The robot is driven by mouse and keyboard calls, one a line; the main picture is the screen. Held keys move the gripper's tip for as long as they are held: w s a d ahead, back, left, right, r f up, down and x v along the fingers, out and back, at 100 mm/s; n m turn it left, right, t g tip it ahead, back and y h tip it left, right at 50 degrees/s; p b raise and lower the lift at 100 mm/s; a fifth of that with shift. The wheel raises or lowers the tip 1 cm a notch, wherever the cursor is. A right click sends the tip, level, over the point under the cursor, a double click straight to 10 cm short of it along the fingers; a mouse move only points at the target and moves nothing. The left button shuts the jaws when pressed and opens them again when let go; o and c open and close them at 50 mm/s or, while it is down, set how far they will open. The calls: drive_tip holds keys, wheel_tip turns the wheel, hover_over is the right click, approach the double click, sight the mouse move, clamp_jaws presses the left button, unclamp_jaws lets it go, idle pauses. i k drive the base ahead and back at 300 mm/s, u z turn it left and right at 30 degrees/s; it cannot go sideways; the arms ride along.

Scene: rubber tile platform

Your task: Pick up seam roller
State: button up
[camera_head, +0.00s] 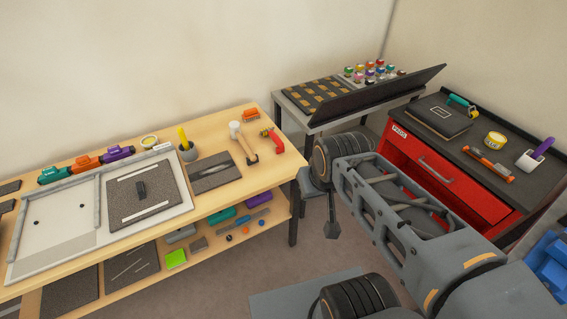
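I cannot tell for sure which tool is the seam roller. On the dark cabinet top at right lie a purple-handled tool with a pale wide head (535,154), an orange tool (488,165) and a teal-handled tool (461,102). A red-handled tool (273,140) lies at the right end of the wooden workbench. My arm reaches in from the lower right, between bench and cabinet. A dark part, seemingly my gripper (332,229), hangs below its far joint, apart from these tools. Its fingers are not clear, and I see nothing held.
A grey table (304,122) with a raised dark panel (385,95) stands behind. The red cabinet (440,180) holds a yellow tape roll (495,140).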

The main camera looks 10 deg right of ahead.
sight(275, 138)
drive_tip(key=u, duration=0.05)
drive_tip(key=k, duration=0.6)
drive_tip(key=z, duration=0.5)
drive_tip(key=i, duration=1.7)
drive_tip(key=u, duration=1.35)
